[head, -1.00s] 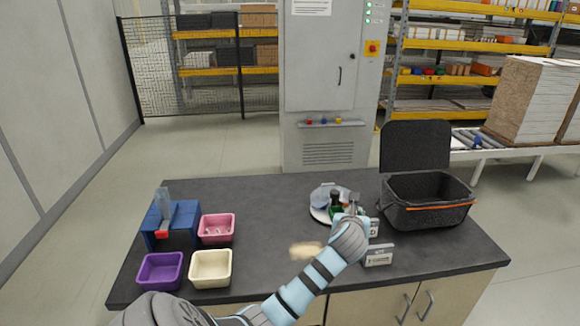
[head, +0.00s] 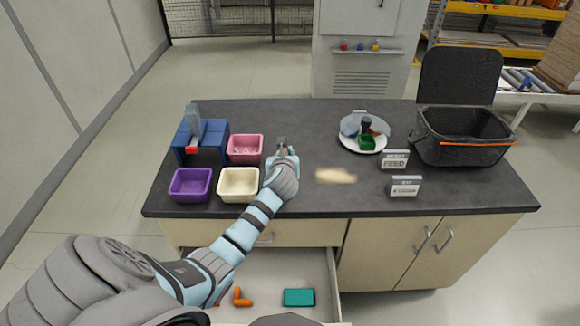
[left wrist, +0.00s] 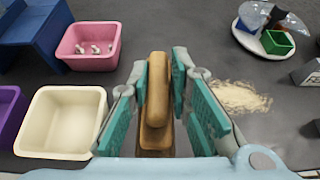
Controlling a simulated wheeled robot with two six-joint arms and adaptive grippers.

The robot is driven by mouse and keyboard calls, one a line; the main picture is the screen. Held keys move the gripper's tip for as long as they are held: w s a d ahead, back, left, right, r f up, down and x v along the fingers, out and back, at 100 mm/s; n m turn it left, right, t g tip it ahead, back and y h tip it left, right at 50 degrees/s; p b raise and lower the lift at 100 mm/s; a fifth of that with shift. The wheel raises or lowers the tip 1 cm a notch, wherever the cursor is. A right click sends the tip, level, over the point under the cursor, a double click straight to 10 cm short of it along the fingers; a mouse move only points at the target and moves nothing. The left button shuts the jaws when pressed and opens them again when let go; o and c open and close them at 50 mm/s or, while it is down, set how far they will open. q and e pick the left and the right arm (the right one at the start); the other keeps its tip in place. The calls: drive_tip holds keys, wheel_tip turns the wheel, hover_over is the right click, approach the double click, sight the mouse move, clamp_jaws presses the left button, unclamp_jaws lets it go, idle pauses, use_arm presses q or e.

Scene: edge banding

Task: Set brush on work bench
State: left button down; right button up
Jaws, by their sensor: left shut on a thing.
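My left gripper (head: 282,150) is over the work bench (head: 300,120), just right of the pink and cream bins. In the left wrist view, the gripper (left wrist: 160,95) is shut on the brush (left wrist: 157,100), whose brown wooden body lies between the teal finger pads. The brush's bristles cannot be made out, and I cannot tell whether it touches the bench top. In the head view the brush is mostly hidden by the gripper. My right gripper is not in view.
Pink (head: 245,148), cream (head: 239,184) and purple (head: 190,185) bins and a blue box (head: 200,138) stand left. A pale dust pile (head: 336,176), a loaded white plate (head: 364,145), signs (head: 395,160) and a black crate (head: 462,138) are right. A drawer (head: 262,275) is open below.

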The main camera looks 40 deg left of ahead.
use_arm(q)
wheel_tip(320, 180, down, 11)
drive_tip(key=b, duration=0.3)
drive_tip(key=shift+a, duration=0.15)
drive_tip(key=shift+f, duration=0.1)
drive_tip(key=shift+f+b, duration=0.15)
drive_tip(key=shift+b, duration=0.2)
drive_tip(key=c, duration=1.5)
unclamp_jaws()
